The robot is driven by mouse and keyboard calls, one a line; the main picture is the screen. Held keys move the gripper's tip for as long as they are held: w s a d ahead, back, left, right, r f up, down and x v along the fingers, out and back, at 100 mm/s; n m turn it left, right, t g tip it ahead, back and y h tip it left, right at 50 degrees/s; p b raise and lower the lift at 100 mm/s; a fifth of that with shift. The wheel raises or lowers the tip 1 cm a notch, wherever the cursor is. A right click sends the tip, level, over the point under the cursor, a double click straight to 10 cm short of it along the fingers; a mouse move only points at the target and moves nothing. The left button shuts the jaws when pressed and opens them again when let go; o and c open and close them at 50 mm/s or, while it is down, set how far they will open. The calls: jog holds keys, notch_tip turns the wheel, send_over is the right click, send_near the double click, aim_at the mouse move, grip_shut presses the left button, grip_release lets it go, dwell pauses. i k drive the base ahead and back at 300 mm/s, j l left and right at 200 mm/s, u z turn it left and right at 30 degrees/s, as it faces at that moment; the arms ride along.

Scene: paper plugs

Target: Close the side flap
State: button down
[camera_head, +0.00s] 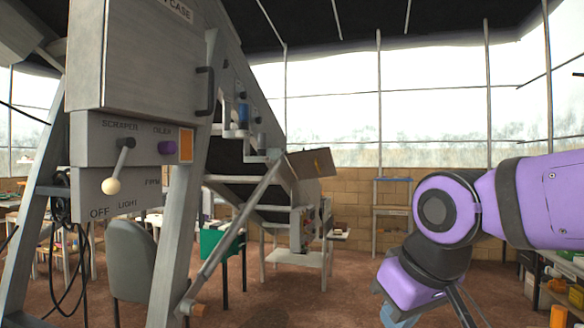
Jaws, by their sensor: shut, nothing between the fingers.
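A large grey machine (140,60) fills the left side of the head view. A small grey-brown panel (311,162), which looks like the side flap, sticks out at a tilt from the machine's right side, apart from its body. I cannot tell for certain that it is the flap. The machine's sloped side is open near it, with a blue cylinder (243,115) inside. My purple arm comes in from the right and bends down past the bottom edge. My gripper is out of view, and nothing of my arm touches the panel.
A grey chair (131,262) stands below. A diagonal strut (235,232) crosses in front of the panel's underside. Brown floor (300,305) is clear between machine and arm.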

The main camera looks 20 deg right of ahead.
aim_at(316, 163)
jog(key=i+l+z, duration=0.1)
jog(key=z, duration=0.6)
jog(key=i+l, duration=0.1)
jog(key=i, duration=0.45)
jog(key=i+l, duration=0.15)
jog(key=i, duration=0.4)
